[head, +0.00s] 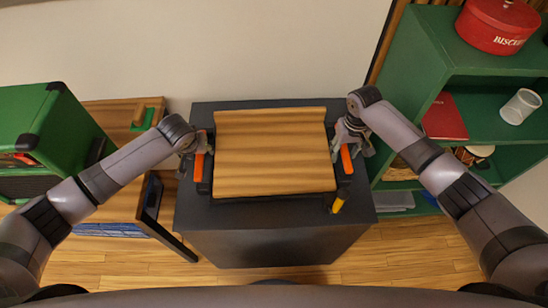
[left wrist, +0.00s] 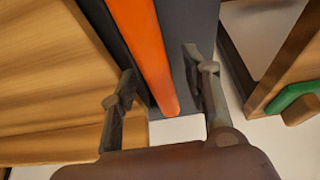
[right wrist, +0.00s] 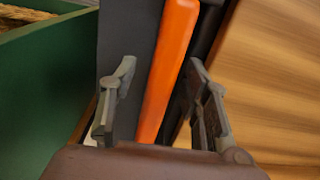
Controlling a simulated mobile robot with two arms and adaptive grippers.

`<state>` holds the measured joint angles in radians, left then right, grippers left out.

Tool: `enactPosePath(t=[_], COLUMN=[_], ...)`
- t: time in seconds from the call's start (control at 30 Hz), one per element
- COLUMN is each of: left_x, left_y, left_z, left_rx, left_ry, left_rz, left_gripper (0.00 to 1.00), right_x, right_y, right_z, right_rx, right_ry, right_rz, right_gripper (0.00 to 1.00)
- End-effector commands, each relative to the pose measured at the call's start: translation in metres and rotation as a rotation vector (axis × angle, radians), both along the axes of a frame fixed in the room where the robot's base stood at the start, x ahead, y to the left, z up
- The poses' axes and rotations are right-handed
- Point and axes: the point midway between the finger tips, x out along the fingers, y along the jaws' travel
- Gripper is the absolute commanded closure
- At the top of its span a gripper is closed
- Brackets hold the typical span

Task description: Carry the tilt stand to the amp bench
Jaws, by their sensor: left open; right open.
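The tilt stand (head: 272,150) has a striped wooden board on a black frame, with an orange grip bar on each side. It rests on a dark grey cabinet (head: 280,245). My left gripper (head: 197,150) is open at the left orange bar (head: 199,168); in the left wrist view its fingers (left wrist: 162,78) stand either side of the bar (left wrist: 145,45). My right gripper (head: 354,138) is open at the right orange bar (head: 346,159); in the right wrist view its fingers (right wrist: 163,70) stand either side of the bar (right wrist: 170,65). Contact cannot be told.
A wooden bench (head: 115,195) at the left holds a green amp (head: 48,125) and a small green-and-wood item (head: 145,115). A green shelf (head: 420,45) at the right holds a red biscuit tin (head: 497,25), a red book (head: 445,118) and a clear cup (head: 520,106).

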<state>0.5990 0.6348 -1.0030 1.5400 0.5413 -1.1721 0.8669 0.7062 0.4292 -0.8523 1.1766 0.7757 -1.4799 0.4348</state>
Motion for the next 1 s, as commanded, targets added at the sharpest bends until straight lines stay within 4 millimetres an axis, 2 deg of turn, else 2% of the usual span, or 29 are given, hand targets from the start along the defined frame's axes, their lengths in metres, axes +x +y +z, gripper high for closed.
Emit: enactPosePath(t=[0.17, 0.8, 1.0], left_x=[-0.0001, -0.0004, -0.0004], left_y=[-0.0003, -0.0002, -0.0003], left_z=[0.0002, 0.0002, 0.0003], left_rx=[0.000, 0.000, -0.001], left_ry=[0.000, 0.001, 0.001], left_rz=[0.000, 0.000, 0.000], left_gripper=[0.57, 0.99, 1.00], right_x=[-0.0001, 0.0000, 0.0001], right_y=[0.0001, -0.0001, -0.0001], right_z=[0.0000, 0.0004, 0.0005], right_rx=[0.000, 0.000, 0.000], right_ry=[0.000, 0.000, 0.000], right_rz=[0.000, 0.000, 0.000], right_gripper=[0.57, 0.99, 1.00])
